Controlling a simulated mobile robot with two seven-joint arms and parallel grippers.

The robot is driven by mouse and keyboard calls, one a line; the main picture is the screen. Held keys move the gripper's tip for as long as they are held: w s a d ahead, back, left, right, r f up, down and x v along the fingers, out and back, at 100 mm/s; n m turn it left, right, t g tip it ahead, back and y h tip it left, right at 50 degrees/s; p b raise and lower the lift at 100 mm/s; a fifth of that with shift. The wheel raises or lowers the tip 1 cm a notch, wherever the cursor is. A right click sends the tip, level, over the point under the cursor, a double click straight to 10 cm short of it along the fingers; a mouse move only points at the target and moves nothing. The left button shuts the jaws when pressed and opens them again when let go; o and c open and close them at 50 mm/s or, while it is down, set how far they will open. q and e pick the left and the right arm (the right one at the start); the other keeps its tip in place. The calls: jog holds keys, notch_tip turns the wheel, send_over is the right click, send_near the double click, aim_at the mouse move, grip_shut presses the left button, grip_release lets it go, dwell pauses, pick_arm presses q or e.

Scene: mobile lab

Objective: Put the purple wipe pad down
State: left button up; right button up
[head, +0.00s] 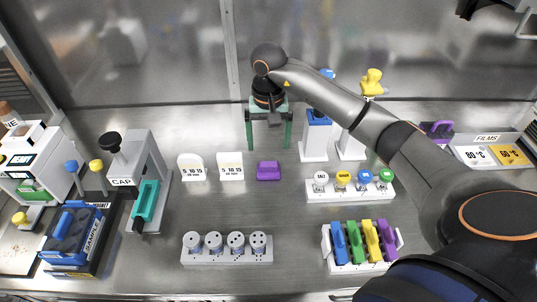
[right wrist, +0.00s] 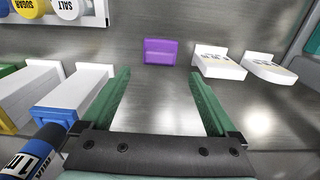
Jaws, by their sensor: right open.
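The purple wipe pad (head: 268,170) lies on the grey bench, right of two small white cards with printed numbers. It also shows in the right wrist view (right wrist: 160,51), beyond the fingertips and between their lines. My right gripper (head: 268,146) is open, its two green fingers wide apart with nothing between them. In the head view it is just behind the pad and apart from it. The right wrist view shows the same open fingers (right wrist: 160,85). My left gripper is in neither view.
White cards (head: 230,166) stand left of the pad. A rack of labelled caps (head: 350,190) is to its right, with white blocks (head: 314,143) behind. A rack of coloured clips (head: 362,265) and a row of round pots (head: 227,257) stand in front. Bench around the pad is clear.

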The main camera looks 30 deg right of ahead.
jog(key=shift+r, duration=2.4)
